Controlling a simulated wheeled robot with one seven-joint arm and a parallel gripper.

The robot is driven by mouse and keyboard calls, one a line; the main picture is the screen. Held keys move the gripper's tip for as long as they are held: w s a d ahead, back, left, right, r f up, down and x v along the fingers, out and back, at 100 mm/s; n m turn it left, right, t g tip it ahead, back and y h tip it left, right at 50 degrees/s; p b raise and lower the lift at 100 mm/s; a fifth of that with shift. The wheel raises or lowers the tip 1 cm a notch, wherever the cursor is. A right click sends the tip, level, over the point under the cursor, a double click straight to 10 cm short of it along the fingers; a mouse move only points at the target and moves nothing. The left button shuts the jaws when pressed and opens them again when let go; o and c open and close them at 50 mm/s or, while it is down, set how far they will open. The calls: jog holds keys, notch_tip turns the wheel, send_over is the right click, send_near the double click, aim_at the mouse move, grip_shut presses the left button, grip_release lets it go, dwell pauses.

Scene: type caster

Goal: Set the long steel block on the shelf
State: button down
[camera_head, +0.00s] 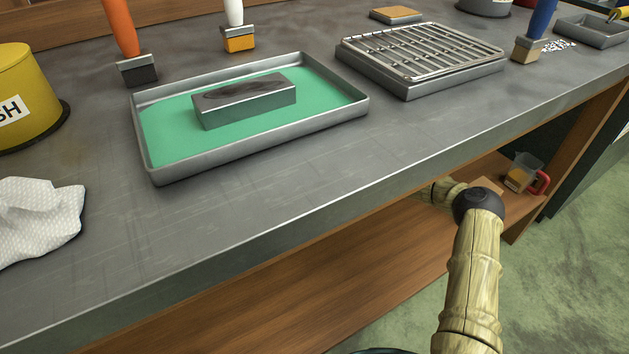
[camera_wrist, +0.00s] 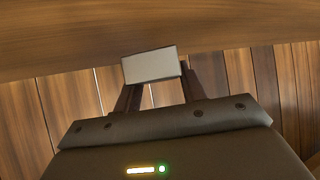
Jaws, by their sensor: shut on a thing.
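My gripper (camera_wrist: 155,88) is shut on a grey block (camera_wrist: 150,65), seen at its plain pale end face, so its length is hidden. It is held slightly tilted in the wrist view, with wood around it; whether it touches anything below, I cannot tell. In the head view my arm reaches under the bench, and the gripper and held block are hidden there. The brown wooden shelf (camera_head: 330,275) runs beneath the bench top. Another steel block (camera_head: 245,100) with a dark, smudged top lies in the green-floored tray.
The metal tray (camera_head: 260,146) and a wire rack (camera_head: 420,50) stand on the bench (camera_head: 300,178). The bench edge overhangs the shelf. A clear jug with a red handle (camera_head: 524,172) stands at the shelf's right end. A white cloth (camera_head: 38,220) lies at the left.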

jog(key=shift+w+f+b, duration=0.1)
jog(key=shift+f+b, duration=0.25)
jog(key=shift+f, duration=0.75)
jog(key=shift+f, duration=0.15)
jog(key=c, duration=0.8)
grip_release()
jog(key=shift+f, duration=0.1)
jog(key=shift+c, duration=0.2)
jog(key=shift+d, duration=0.1)
jog(key=shift+r, duration=0.25)
jog(key=p+v, duration=0.5)
jog(key=v, duration=0.6)
jog(key=shift+s+d+r, duration=0.15)
jog(key=shift+s+d, duration=0.15)
